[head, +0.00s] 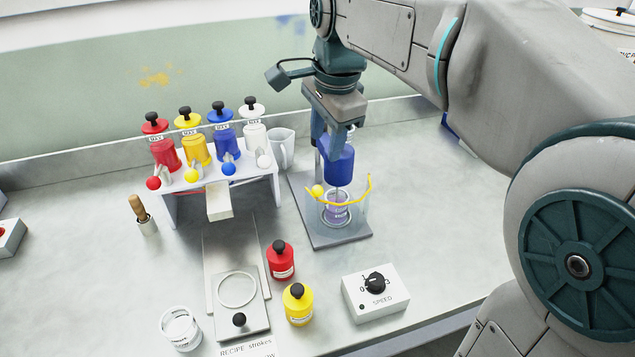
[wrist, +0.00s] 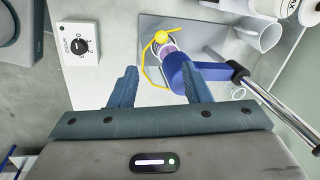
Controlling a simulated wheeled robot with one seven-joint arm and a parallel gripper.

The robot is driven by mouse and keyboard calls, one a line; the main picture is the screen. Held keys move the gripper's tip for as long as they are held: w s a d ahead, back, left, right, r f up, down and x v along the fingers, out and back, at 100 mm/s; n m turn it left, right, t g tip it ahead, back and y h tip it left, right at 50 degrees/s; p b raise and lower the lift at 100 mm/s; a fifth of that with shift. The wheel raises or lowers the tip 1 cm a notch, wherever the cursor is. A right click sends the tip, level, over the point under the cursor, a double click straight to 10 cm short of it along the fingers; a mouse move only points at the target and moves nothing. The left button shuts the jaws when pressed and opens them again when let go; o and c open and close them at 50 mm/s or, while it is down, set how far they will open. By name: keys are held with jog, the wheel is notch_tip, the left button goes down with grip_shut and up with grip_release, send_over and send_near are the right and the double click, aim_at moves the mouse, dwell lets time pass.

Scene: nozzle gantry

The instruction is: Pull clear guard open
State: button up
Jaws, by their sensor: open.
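The clear guard (head: 363,207) is a see-through curved shield with a yellow rim and a round yellow knob (head: 318,190). It stands around the front of a cup under the blue mixer head (head: 339,163) on a grey base plate. In the wrist view the yellow knob (wrist: 161,37) and rim lie beyond my fingertips. My gripper (head: 325,135) is above the guard, close to the mixer head, pointing down. In the wrist view my gripper (wrist: 163,78) is open, with the mixer head partly behind its right finger. Nothing is between the fingers at the knob.
A speed box (head: 376,292) stands right of a red bottle (head: 281,262) and a yellow bottle (head: 298,303). A white rack (head: 218,180) with several coloured bottles stands at the back left, beside a clear jug (head: 283,147). The mixer's metal post (wrist: 285,112) rises close by.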

aim_at(317, 187)
jog(key=w+f, duration=0.1)
jog(key=f, duration=0.3)
jog(key=a+f, duration=0.1)
jog(key=f, duration=0.4)
jog(key=w+f, duration=0.1)
jog(key=f, duration=0.3)
jog(key=shift+w+a+f+b, duration=0.2)
jog(key=shift+w+b, duration=0.1)
jog(key=shift+b, duration=0.05)
grip_shut()
